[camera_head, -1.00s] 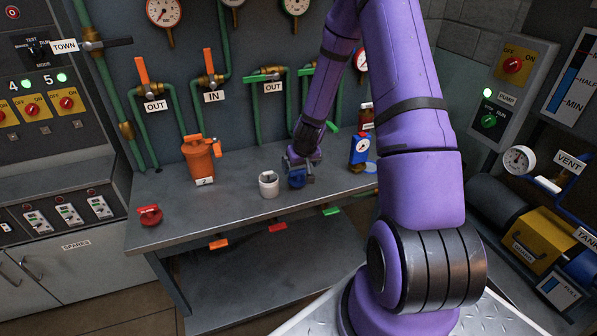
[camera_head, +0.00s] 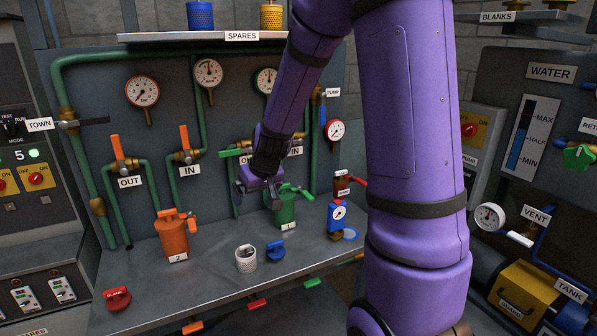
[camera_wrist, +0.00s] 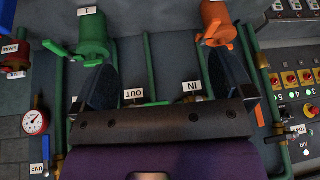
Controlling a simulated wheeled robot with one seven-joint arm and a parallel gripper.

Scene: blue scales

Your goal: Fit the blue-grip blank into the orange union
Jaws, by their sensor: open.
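The blue-grip blank (camera_head: 276,250) lies on the bench, just right of a white cup (camera_head: 246,259). An orange canister (camera_head: 172,236) marked 2 stands on the bench at left, with a small orange side fitting (camera_head: 192,222). I cannot tell which part is the orange union. My gripper (camera_head: 258,192) is raised above the bench, apart from the blank, in front of a green canister (camera_head: 284,208). In the wrist view, the open jaws (camera_wrist: 160,62) are spread with nothing between them. The orange canister (camera_wrist: 215,22) shows there beyond the right finger.
A red-grip piece (camera_head: 117,298) lies at the bench's front left. A blue bottle-like device (camera_head: 337,217) stands right of the green canister. Gauges, pipes and valve handles line the wall behind. The bench between the orange canister and the red piece is clear.

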